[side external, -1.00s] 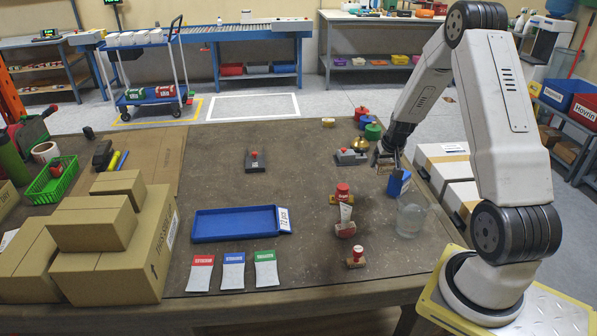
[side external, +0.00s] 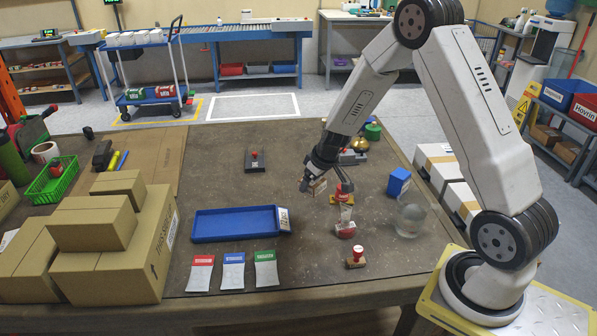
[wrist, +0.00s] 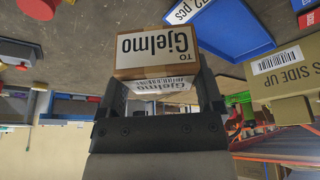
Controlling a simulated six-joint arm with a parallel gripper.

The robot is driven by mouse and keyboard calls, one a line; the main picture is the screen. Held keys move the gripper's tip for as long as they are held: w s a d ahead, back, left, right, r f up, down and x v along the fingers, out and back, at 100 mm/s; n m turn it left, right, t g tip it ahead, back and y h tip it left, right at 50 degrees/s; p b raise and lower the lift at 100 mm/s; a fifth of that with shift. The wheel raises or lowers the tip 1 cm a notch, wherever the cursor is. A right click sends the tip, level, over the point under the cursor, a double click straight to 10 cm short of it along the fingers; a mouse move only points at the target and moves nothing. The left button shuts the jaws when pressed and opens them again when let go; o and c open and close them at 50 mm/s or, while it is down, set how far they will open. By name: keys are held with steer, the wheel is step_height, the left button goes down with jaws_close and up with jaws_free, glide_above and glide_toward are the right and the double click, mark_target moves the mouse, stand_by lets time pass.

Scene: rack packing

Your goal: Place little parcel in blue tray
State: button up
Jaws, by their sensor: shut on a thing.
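The little parcel (wrist: 155,62) is a small brown box with white labels reading "Gjelmo". My gripper (side external: 313,185) is shut on it and holds it above the table, right of the blue tray. The parcel also shows in the side view (side external: 318,187), partly hidden by the fingers. The blue tray (side external: 225,238) lies flat and empty on the table, with a white "pcs" label on its right end. In the wrist view the tray (wrist: 232,35) is at the upper right, beyond the parcel.
Red-topped stamps (side external: 345,230), a blue box (side external: 398,182) and a clear glass (side external: 409,220) stand to the right. Stacked cartons (side external: 115,240) stand left of the tray. Three labelled pouches (side external: 232,270) lie in front of it. The table behind the tray is mostly clear.

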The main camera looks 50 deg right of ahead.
steer(key=w+a+n+y, duration=0.1)
steer(key=a+n, duration=0.4)
steer(key=a, duration=0.9)
steer(key=shift+w+r+y, duration=0.2)
steer(key=shift+y, duration=0.3)
steer(key=shift+w, duration=0.1)
glide_above(238, 224)
steer(key=s, duration=0.2)
steer(key=shift+w+d+f, duration=0.1)
steer(key=shift+d+f, duration=0.05)
steer(key=shift+f, duration=2.25)
steer(key=shift+w+d+f, duration=0.1)
steer(key=shift+d+f, duration=0.05)
steer(key=shift+f, duration=2.2)
steer(key=shift+f, duration=0.1)
steer(key=shift+w+f, duration=0.15)
steer(key=shift+f, duration=1.5)
steer(key=shift+f, duration=0.15)
